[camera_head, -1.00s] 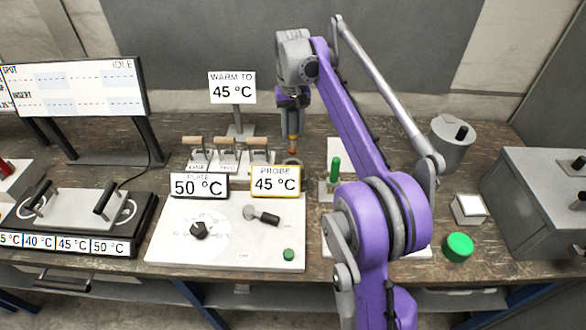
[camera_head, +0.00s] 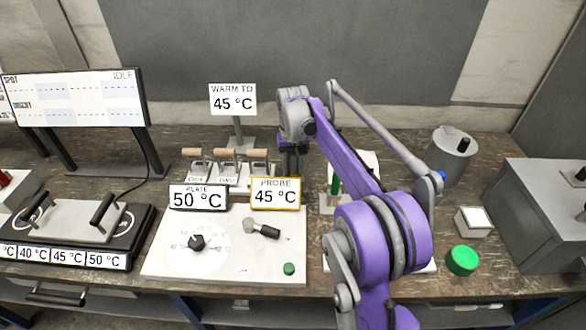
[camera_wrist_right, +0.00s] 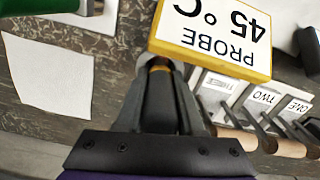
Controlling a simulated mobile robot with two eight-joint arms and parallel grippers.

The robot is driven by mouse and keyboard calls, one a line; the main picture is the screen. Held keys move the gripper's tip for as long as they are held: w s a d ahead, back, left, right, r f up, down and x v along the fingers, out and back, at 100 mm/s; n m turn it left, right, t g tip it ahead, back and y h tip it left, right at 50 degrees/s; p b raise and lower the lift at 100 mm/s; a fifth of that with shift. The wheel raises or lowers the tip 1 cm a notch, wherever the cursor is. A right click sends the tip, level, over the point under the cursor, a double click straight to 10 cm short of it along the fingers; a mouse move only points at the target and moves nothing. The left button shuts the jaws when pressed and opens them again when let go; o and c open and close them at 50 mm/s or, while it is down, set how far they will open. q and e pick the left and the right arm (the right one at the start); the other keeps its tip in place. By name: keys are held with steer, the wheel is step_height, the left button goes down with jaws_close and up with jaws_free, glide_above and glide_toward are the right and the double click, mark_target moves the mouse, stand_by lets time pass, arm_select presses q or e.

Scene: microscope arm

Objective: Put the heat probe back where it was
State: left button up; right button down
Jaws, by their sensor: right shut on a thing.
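My right gripper (camera_head: 290,160) points down just behind the PROBE 45 °C sign (camera_head: 275,193), right of the row of wooden-handled tools. In the right wrist view its fingers (camera_wrist_right: 158,85) are shut on the heat probe (camera_wrist_right: 160,68), of which only a narrow orange-gold band and a bit of grey show. The sign (camera_wrist_right: 222,35) is close beyond the fingers there. The probe's lower end is hidden in both views, so I cannot tell whether it is seated or touching the holder. My left gripper is not in view.
Wooden-handled tools (camera_head: 226,154), with labels such as TWO, stand left of the gripper. A green-handled tool (camera_head: 335,186) stands to its right. A white control panel (camera_head: 225,262) with a black knob (camera_head: 196,242) lies in front. A white sheet (camera_wrist_right: 50,75) lies on the bench.

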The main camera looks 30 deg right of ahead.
steer(key=shift+f, duration=0.15)
steer(key=c, duration=0.5)
jaws_free()
step_height(320, 180, up, 12)
steer(key=shift+r+p, duration=0.15)
steer(key=shift+p, duration=0.5)
